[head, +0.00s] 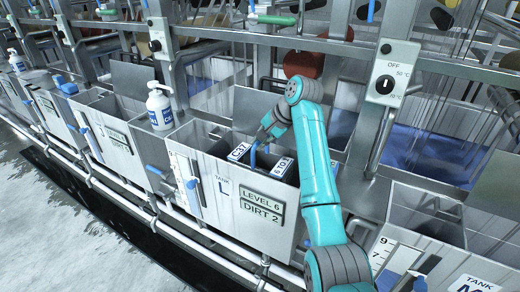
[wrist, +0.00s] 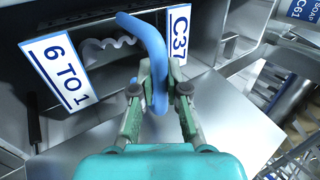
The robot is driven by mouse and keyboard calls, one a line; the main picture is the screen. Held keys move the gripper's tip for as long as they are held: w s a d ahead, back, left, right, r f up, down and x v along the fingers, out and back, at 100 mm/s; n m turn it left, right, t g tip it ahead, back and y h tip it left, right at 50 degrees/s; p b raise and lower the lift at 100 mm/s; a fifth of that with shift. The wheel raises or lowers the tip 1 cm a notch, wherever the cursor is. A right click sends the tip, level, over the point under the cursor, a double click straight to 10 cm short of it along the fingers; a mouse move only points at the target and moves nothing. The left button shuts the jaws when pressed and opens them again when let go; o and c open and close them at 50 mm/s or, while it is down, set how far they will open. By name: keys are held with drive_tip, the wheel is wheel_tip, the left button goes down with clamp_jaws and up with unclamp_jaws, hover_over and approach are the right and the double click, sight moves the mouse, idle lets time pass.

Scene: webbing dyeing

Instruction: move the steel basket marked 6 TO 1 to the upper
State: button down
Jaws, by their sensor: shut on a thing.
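The plate marked 6 TO 1 (head: 283,168) shows inside tank L (head: 230,190), beside a plate marked C37 (head: 239,152). In the wrist view the 6 TO 1 plate (wrist: 60,72) is at the left and the C37 plate (wrist: 177,36) at the upper right. A blue curved handle (wrist: 153,50) rises between them. My gripper (wrist: 158,95) is shut on this handle; in the head view my gripper (head: 262,138) is over the tank opening. The steel basket is mostly hidden within the tank, and its bottom is out of sight.
Tank L bears a plate reading LEVEL 6, DIRT 2 (head: 262,203). A white pump bottle (head: 159,106) stands at its left. A metal post with a temperature dial (head: 385,84) and a further tank (head: 425,225) are at the right. Steel frames and rails stand behind.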

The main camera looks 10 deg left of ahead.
wheel_tip(320, 180, up, 15)
drive_tip(key=shift+f, duration=0.15)
idle(0.9)
